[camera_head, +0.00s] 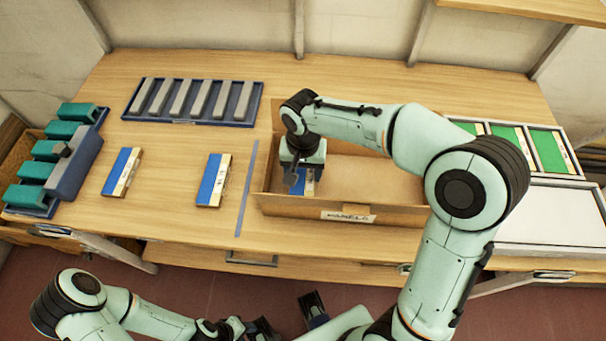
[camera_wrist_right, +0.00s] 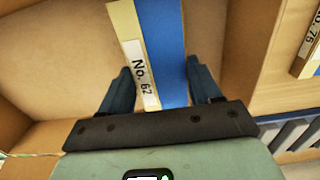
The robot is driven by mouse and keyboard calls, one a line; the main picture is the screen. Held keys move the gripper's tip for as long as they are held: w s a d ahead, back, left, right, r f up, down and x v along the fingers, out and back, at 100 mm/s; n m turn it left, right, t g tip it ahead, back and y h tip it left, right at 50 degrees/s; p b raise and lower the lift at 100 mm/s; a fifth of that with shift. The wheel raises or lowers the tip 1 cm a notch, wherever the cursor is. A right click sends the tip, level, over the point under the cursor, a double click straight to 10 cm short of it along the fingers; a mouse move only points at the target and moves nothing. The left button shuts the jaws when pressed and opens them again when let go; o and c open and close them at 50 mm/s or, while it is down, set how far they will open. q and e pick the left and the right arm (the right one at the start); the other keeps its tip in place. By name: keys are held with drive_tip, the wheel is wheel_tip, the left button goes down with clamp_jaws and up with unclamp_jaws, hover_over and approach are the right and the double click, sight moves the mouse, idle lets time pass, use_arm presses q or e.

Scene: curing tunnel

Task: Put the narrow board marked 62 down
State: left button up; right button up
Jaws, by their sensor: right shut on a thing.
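The narrow board marked No. 62 (camera_wrist_right: 160,45), blue with a pale labelled edge strip, is between the fingers of my right gripper (camera_wrist_right: 160,88). In the head view the right gripper (camera_head: 297,180) points down into the left end of a cardboard box (camera_head: 285,206). Part of the board's blue face (camera_head: 308,182) shows beside the fingers there. I cannot tell whether the board touches the box floor. My left gripper (camera_head: 262,328) is at the bottom edge, away from the table, partly cut off; its finger opening is unclear.
Two blue boards (camera_head: 122,172) (camera_head: 213,180) lie left of a blue tape line (camera_head: 246,188); one marked No. 75 shows in the wrist view (camera_wrist_right: 308,45). A slotted rack (camera_head: 190,101) stands behind. Teal blocks (camera_head: 65,130) are at left, green panels (camera_head: 548,151) at right.

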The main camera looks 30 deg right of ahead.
sight(303, 175)
drive_tip(key=shift+f, duration=1)
drive_tip(key=shift+f, duration=0.15)
drive_tip(key=o, duration=1.1)
drive_tip(key=shift+c, duration=0.2)
drive_tip(key=shift+r, duration=0.25)
wheel_tip(303, 175, up, 12)
drive_tip(key=p, duration=0.1)
drive_tip(key=shift+p, duration=0.35)
